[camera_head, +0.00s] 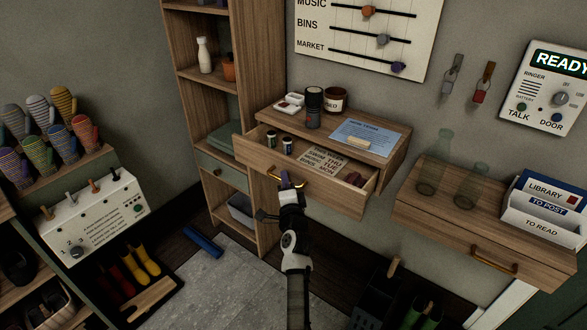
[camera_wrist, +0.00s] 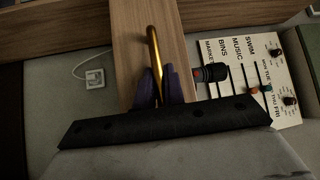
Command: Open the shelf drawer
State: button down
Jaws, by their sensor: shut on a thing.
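The wooden wall shelf (camera_head: 395,137) in the middle of the head view has its drawer (camera_head: 335,200) pulled out. Small jars, a printed card and some reddish items show inside it. The drawer's brass bar handle (camera_head: 300,185) is on its front; the handle also shows upright in the wrist view (camera_wrist: 154,42). The fingers partly hide the handle.
A second wall shelf (camera_head: 415,190) on the right has a brass-handled drawer front, shut. The tall shelf unit (camera_head: 262,110) on the left holds a grey-green drawer (camera_head: 222,170) with a knob.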

jog(key=shift+s+a+p, duration=0.45)
jog(key=shift+s+a, duration=0.25)
jog(key=shift+s, duration=0.35)
jog(key=c, duration=1.5)
grip_release()
jog(key=b+v, duration=0.4)
jog(key=v, duration=0.9)
jog(key=shift+s, duration=0.4)
jog(key=shift+r, duration=0.1)
